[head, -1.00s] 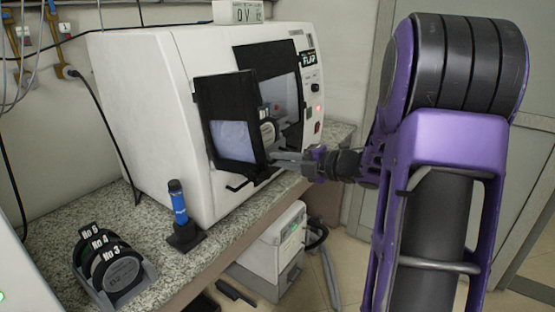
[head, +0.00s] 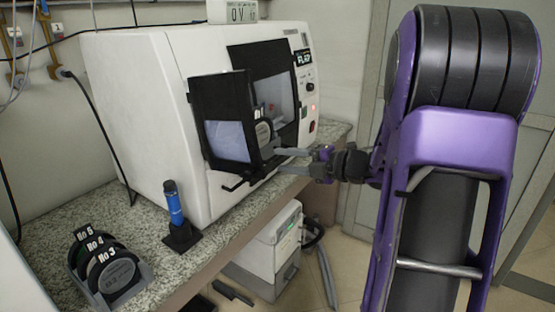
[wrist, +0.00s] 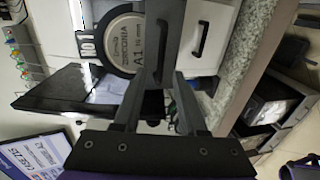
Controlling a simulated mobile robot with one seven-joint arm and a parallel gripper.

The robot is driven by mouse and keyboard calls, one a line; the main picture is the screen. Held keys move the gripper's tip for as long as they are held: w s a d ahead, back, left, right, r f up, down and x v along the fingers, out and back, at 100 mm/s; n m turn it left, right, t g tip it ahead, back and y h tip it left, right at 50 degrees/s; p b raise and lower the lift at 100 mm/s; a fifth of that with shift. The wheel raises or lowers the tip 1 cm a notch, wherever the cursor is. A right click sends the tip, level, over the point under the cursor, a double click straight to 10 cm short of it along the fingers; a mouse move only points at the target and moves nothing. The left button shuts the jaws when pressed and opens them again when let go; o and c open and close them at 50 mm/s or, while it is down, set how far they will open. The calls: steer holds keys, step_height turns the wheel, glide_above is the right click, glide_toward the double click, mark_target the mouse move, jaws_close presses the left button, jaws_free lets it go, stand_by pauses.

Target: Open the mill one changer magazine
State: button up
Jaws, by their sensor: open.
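The white mill (head: 150,110) stands on the counter with its black-framed door (head: 222,128) swung open. A disc labelled No 1 (head: 263,132) shows in the opening; in the wrist view this zirconia disc (wrist: 122,44) lies beyond the fingers. I cannot tell the magazine's full outline or how far it is open. My gripper (head: 283,161) is open at the right side of the door, its fingers apart with nothing visibly held. The wrist view also shows my gripper (wrist: 160,88) close to a grey part with a black handle. Contact cannot be told.
A rack of numbered discs (head: 108,270) and a blue tool in a black stand (head: 178,215) are on the counter (head: 60,225). A white unit (head: 270,250) with hoses stands on the floor below. A display box (head: 238,11) sits on the mill.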

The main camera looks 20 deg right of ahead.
steer(key=v, duration=1.4)
steer(key=shift+r, duration=0.1)
